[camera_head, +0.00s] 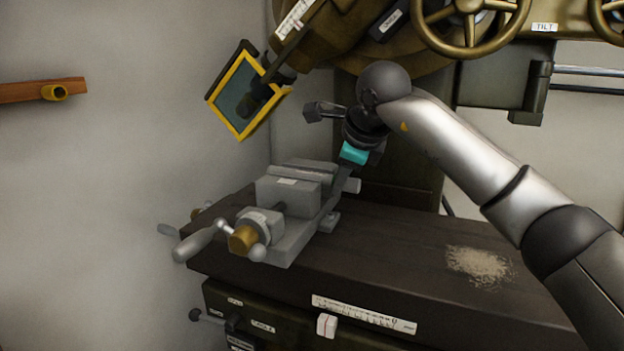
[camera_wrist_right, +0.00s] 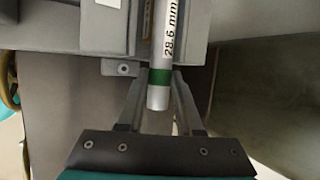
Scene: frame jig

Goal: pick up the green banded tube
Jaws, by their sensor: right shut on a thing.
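The green banded tube (camera_wrist_right: 158,97) is a pale grey tube with a dark green band and a "28.6 mm" label, seen in the right wrist view. My right gripper (camera_wrist_right: 160,74) is shut on it near the green band, one finger on each side. The tube's near end sticks out between the fingers, and its far end runs out of the top of the picture. In the head view my right gripper (camera_head: 345,181) is at the right side of the grey vise (camera_head: 287,196), and the tube is hidden there. My left gripper is not in view.
The vise, with its handle (camera_head: 202,240), stands on a dark table (camera_head: 390,262). A pile of shavings (camera_head: 479,265) lies to the right. A yellow-framed shield (camera_head: 236,96) and a bronze handwheel (camera_head: 468,22) hang above. The table's front right is otherwise clear.

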